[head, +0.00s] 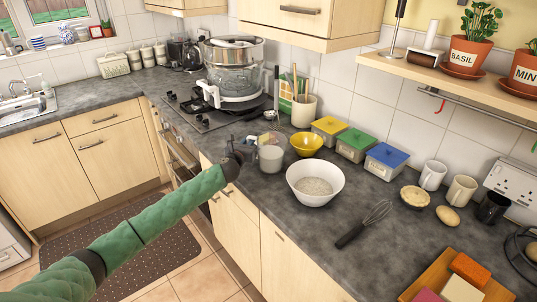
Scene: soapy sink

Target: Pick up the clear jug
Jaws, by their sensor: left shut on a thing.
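The clear jug (271,158) is a small see-through vessel at the front edge of the worktop, left of the white bowl. My left gripper (248,149) reaches in from the left and is shut on the jug at its left side. The fingertips are small and partly hidden. The jug looks upright; I cannot tell whether its base touches the worktop. My right gripper is not in view.
A yellow bowl (306,144) and a white bowl (315,183) stand close to the jug. A whisk (365,223) lies in front. A hob with a large steamer (232,68) is behind. Lidded boxes (356,145) line the wall.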

